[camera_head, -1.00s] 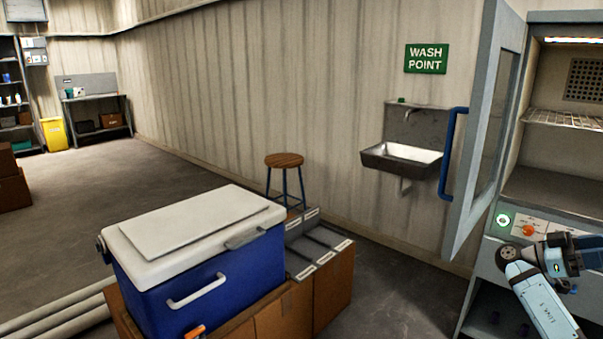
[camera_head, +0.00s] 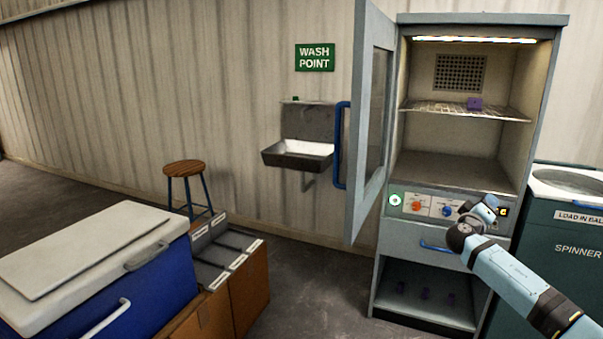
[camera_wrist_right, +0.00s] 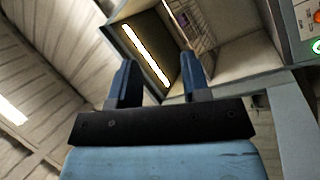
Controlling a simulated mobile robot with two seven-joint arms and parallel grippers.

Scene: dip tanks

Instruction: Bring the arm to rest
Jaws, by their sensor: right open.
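My right arm (camera_head: 515,275) reaches in from the lower right of the head view, in front of the open cabinet. Its far end is bent and foreshortened near the control panel, and the fingers are hard to make out there. In the right wrist view my right gripper (camera_wrist_right: 158,80) shows two blue fingers spread apart with nothing between them. Beyond the fingers is the cabinet's lit interior (camera_wrist_right: 210,50). My left gripper is not in view.
The cabinet (camera_head: 455,170) has its glazed door (camera_head: 370,120) swung open to the left; a small purple block (camera_head: 474,103) sits on its wire shelf. A green spinner (camera_head: 570,250) stands to the right. A blue cooler (camera_head: 130,280) stands lower left. Floor between is clear.

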